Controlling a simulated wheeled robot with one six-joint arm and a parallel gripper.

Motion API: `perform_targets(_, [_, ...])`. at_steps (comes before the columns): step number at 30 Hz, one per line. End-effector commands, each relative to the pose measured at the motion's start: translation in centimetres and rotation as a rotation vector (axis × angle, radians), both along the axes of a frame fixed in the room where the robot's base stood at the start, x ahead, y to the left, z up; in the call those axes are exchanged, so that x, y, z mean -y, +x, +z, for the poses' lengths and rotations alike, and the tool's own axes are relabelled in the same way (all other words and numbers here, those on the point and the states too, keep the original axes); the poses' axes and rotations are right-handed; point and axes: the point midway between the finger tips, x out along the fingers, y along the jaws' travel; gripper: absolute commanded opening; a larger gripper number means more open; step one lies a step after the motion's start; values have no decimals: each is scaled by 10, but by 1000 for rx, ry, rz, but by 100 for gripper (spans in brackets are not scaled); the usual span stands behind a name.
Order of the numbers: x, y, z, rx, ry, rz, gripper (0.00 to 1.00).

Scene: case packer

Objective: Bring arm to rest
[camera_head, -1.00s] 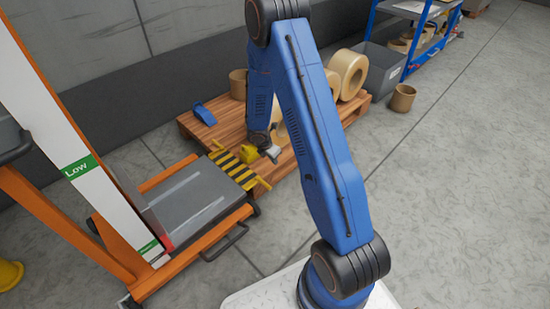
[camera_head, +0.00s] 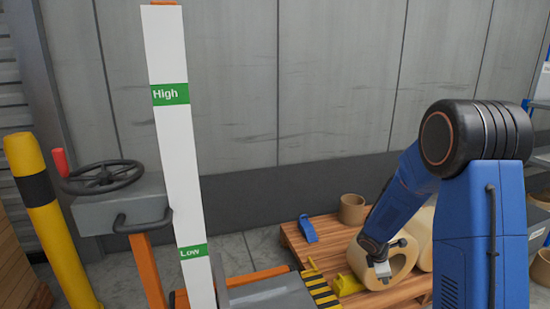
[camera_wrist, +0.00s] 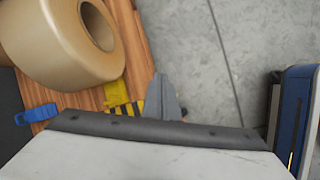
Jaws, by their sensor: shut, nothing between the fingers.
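My arm is blue with black joints and stands at the right of the head view, bent at a large black elbow, with its forearm slanting down to the left. My gripper (camera_head: 382,271) is at its lower end, in front of the tape rolls over the pallet as seen from the head. In the wrist view the grey fingers (camera_wrist: 163,98) are together with nothing between them. The arm's lower part is cut off by the picture edge.
A wooden pallet (camera_head: 299,240) holds large tan rolls (camera_head: 419,226), a blue piece (camera_head: 308,228) and a yellow piece (camera_head: 348,285). A striped plate (camera_head: 321,290) adjoins it. Left are a white Low/High post (camera_head: 172,130), a handwheel (camera_head: 97,178) and a yellow bollard (camera_head: 45,200).

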Motion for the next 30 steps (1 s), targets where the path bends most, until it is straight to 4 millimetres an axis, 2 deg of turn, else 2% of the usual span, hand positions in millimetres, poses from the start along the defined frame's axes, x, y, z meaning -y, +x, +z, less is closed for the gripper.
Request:
perform_targets(1, [-1,-6,17,26,6,-37,0])
perform_targets(3, [-2,-15,38,59,17,-97,0])
perform_targets(15, [-14,-81,138,227,113,-423,0])
perform_targets(21, [-25,-121,177,298,181,-579,0])
perform_targets(30, [-44,-185,222,387,306,-799,0])
